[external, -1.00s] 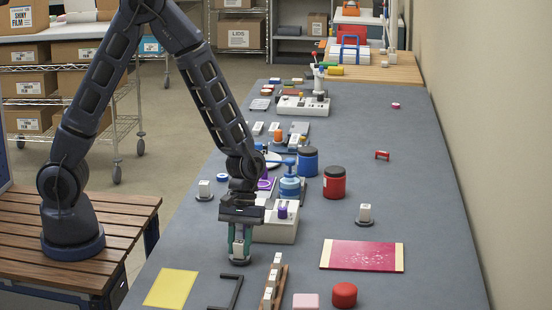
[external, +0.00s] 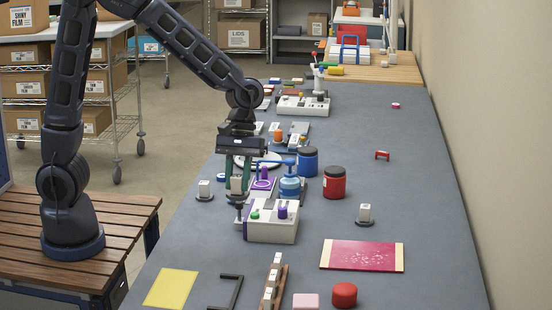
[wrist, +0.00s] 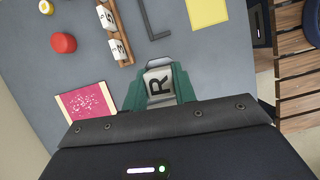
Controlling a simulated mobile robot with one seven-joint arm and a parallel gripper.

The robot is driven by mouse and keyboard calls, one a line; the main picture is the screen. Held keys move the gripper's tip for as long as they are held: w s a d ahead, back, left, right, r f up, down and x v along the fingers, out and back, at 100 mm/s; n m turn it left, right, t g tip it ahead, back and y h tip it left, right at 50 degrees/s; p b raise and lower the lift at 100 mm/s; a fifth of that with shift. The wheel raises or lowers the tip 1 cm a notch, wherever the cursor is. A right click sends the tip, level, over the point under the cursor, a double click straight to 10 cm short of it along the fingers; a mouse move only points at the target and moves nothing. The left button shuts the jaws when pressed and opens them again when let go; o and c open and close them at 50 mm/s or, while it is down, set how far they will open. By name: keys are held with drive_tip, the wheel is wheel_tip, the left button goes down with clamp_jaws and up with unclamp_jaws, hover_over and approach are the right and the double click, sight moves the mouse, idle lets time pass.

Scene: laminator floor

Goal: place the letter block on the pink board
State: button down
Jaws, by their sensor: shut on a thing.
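My gripper (external: 238,188) is shut on a pale letter block (external: 236,184) and holds it above the grey table. In the wrist view the letter block (wrist: 159,84) sits between the green fingers and shows a black R. A dark piece shows just below the block in the external view; I cannot tell whether it is joined to it. The pink board (external: 361,256), with cream end strips and pale marks, lies flat to the right and nearer the camera, apart from the gripper. It also shows at the left of the wrist view (wrist: 88,107).
A white device (external: 270,231) with a purple knob stands close to the gripper. A blue jar (external: 307,162) and red jar (external: 334,183) stand beyond. A rack of letter blocks (external: 272,290), red cylinder (external: 344,294) and yellow sheet (external: 171,287) are in front. The right side is mostly clear.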

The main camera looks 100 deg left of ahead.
drive_tip(key=shift+w+r, duration=0.15)
drive_tip(key=shift+r, duration=0.2)
drive_tip(key=w+a+r, duration=0.2)
drive_tip(key=w+a, duration=0.1)
drive_tip(key=w, duration=1)
drive_tip(key=n, duration=0.1)
hover_over(352, 259)
drive_tip(key=a, duration=0.2)
wheel_tip(352, 259, down, 21)
drive_tip(key=shift+a+r, duration=0.15)
drive_tip(key=shift+r, duration=0.05)
drive_tip(key=shift+f, duration=0.15)
drive_tip(key=c, duration=1.1)
unclamp_jaws()
